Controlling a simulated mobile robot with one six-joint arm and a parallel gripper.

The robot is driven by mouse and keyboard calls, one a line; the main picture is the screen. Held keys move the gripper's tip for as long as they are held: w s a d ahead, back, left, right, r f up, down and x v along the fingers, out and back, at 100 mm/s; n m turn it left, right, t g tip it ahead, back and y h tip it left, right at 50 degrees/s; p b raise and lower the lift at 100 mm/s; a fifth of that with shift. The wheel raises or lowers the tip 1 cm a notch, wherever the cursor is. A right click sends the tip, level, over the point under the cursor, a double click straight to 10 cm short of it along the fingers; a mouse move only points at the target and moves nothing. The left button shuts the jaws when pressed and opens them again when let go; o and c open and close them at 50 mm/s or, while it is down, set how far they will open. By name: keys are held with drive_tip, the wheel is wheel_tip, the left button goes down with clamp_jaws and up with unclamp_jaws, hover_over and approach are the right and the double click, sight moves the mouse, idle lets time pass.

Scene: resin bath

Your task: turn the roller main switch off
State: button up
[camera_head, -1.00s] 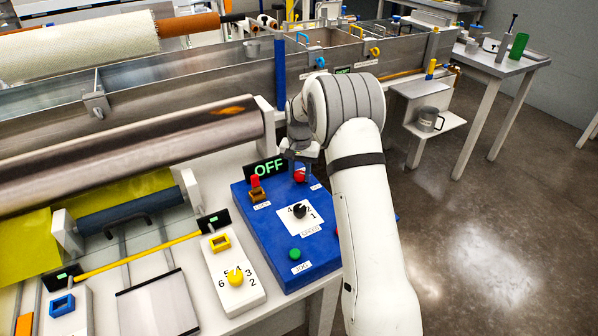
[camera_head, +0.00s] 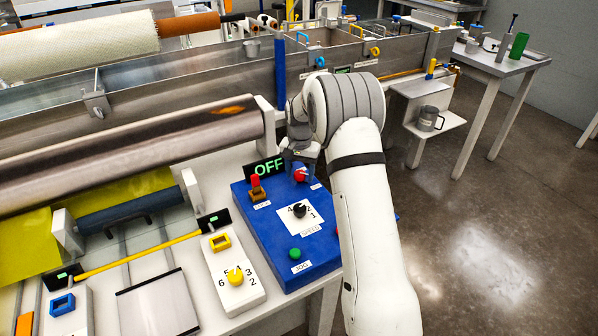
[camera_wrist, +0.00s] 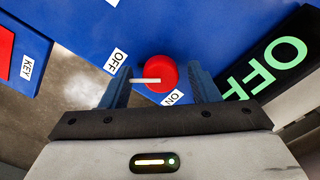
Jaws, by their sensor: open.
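The red round switch knob (camera_wrist: 160,72) has a white pointer and sits on the blue control box (camera_head: 240,215). In the wrist view its pointer reaches left, toward the OFF label (camera_wrist: 115,61); the ON label (camera_wrist: 173,97) is below the knob. The knob also shows in the head view (camera_head: 300,175), partly hidden by my gripper. My gripper (camera_wrist: 160,84) is open, with one blue finger on each side of the knob. I cannot tell whether either finger touches it. A display (camera_head: 266,169) behind the box reads OFF in green.
A red lever (camera_head: 255,182), a black speed dial (camera_head: 299,210) and a green button (camera_head: 295,254) are on the same box. A yellow dial (camera_head: 235,277) is on a white box to the left. The big metal roller (camera_head: 130,150) lies left of my gripper.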

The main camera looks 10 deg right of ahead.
sight(300, 173)
wheel_tip(300, 173, up, 8)
drive_tip(key=shift+f, duration=0.1)
idle(0.5)
